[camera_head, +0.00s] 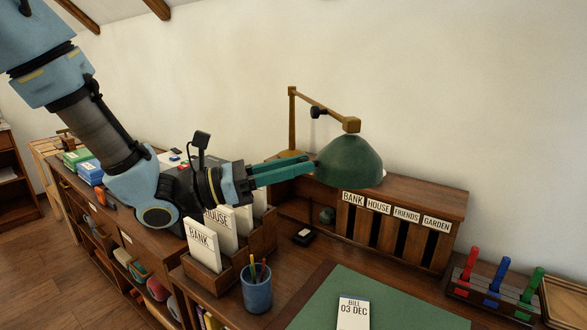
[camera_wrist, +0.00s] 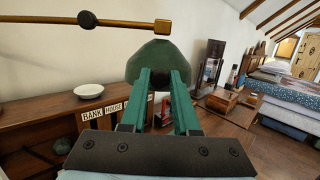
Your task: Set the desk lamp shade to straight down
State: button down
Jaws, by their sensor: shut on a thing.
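The shade's rim looks a little tilted in the head view. My gripper (camera_head: 314,168) reaches in from the left, and its teal fingers meet the shade's left side. In the wrist view, the shade (camera_wrist: 152,60) sits between the tips of my gripper (camera_wrist: 158,74), which is shut on it. The exact contact points are partly hidden by the fingers.
Below the shade stands a wooden pigeonhole unit (camera_head: 446,205) with labelled slots. A letter rack (camera_head: 205,281) with white cards is under my arm. A pencil cup (camera_head: 257,292), green desk mat (camera_head: 400,309) and coloured stamps (camera_head: 495,277) are nearby. The wall behind is bare.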

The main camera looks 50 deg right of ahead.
jog(key=c, duration=0.7)
grip_release()
jog(key=b+v, duration=0.2)
jog(key=v, duration=0.9)
jog(key=shift+s+b, duration=0.1)
jog(key=shift+b, duration=0.3)
jog(key=w+a+f+m+t+y, duration=0.2)
jog(key=a+f+m+t+y, duration=0.15)
jog(key=a+f, duration=0.35)
jog(key=w+a+f+m+t+y, duration=0.2)
jog(key=a+f+y, duration=0.35)
jog(key=a, duration=0.35)
jog(key=w+a+f+m+t+y, duration=0.1)
jog(key=w+a+t+y, duration=0.1)
jog(key=a, duration=0.6)
jog(key=w+a+f+m+t+y, duration=0.1)
jog(key=w+a+m+t+y, duration=0.1)
jog(key=w+a+t, duration=0.2)
jog(key=w+a+m+t+y, duration=0.1)
jog(key=w+a+m+t, duration=0.1)
jog(key=w+a, duration=0.5)
jog(key=shift+w+a+f+m+t+y, duration=0.1)
jog(key=shift+a+f+t+y, duration=0.1)
jog(key=shift+a, duration=0.6)
jog(key=shift+a+f+m+t+y, duration=0.1)
jog(key=shift+a+t, duration=0.15)
jog(key=shift+a, duration=0.55)
jog(key=shift+w+a+f+m+t+y, duration=0.1)
jog(key=shift+a+t, duration=0.1)
jog(key=shift+a, duration=0.65)
